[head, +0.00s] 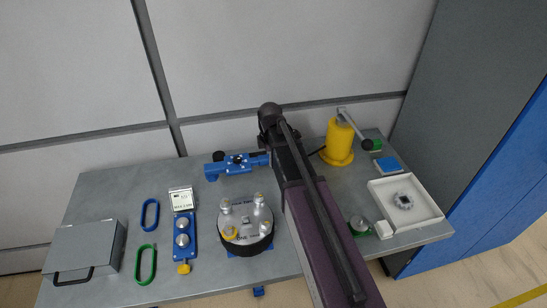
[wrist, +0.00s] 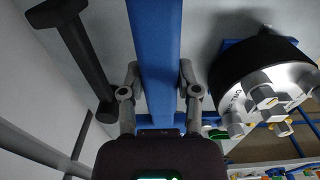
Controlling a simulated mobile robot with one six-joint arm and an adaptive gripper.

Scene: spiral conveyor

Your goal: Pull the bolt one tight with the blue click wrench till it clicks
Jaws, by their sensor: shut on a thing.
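My gripper (wrist: 158,82) shows in the wrist view, its two grey fingers closed on either side of a long blue bar, which looks like the blue click wrench (wrist: 154,35). In the head view my arm hides the gripper; a blue piece with black parts (head: 236,165) shows left of the arm. The round black-sided fixture with a silver top (head: 246,225) carries several bolts with silver heads. It also shows at the right of the wrist view (wrist: 262,85), apart from the bar. I cannot tell which bolt is number one.
A blue holder with silver knobs (head: 183,222), green (head: 145,264) and blue (head: 150,215) loops and a grey box (head: 85,250) lie at left. A yellow lever device (head: 340,140) and white tray (head: 383,192) stand at right. A black bar (wrist: 82,60) lies left of my fingers.

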